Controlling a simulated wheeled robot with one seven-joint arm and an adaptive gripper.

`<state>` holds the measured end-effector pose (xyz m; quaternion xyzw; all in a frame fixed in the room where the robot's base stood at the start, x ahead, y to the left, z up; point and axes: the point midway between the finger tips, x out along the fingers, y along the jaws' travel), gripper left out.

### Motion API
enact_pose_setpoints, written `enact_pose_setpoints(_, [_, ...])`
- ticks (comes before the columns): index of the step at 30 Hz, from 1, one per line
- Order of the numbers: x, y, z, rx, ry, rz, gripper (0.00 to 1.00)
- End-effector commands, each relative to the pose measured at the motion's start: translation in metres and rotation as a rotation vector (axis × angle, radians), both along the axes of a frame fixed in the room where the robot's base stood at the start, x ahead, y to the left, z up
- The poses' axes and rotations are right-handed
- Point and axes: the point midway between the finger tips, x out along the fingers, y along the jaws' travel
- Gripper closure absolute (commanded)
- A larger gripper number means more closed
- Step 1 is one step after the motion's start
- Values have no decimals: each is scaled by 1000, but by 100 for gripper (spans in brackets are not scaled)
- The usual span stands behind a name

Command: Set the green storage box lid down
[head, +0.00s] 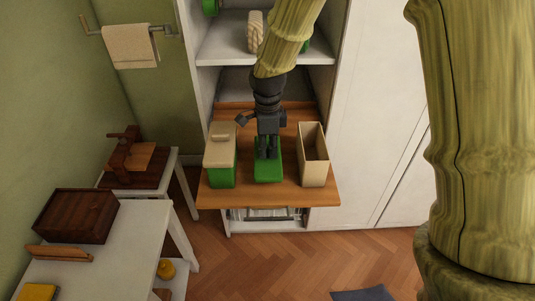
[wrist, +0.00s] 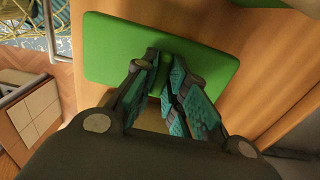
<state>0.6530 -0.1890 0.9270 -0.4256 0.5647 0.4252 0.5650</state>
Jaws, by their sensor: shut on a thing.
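The green lid (head: 268,172) is a flat green slab in the middle of the wooden shelf top, between two boxes. It also shows in the wrist view (wrist: 112,48), broad and level over the wood. My gripper (head: 267,153) points down onto it from above. In the wrist view its fingers (wrist: 166,75) are close together at the lid's middle, shut on it. I cannot tell whether the lid's underside touches the wood.
A green box with a beige lid (head: 220,158) stands just left. An open beige box (head: 313,155) stands just right. The wooden top (head: 240,195) has a narrow bare strip in front. White cupboard shelves (head: 222,48) rise behind; a white table (head: 130,235) stands at left.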

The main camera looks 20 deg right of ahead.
Motion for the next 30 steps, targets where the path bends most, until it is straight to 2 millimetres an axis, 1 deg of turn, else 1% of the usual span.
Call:
enact_pose_setpoints(1, [6, -1, 0, 0, 0, 0, 100])
enact_pose_setpoints(6, [4, -1, -21, 0, 3, -1, 100])
enact_pose_setpoints(10, [4, -1, -32, 0, 1, -1, 100])
enact_pose_setpoints(24, [4, -1, -38, -1, 0, -1, 100])
enact_pose_setpoints(25, [5, -1, -39, -1, 0, -1, 84])
enact_pose_setpoints(27, [5, -1, -38, 0, -1, -1, 72])
enact_pose_setpoints(28, [5, -1, -38, 0, -1, -1, 66])
enact_pose_setpoints(30, [5, -1, -38, 0, -1, -1, 65])
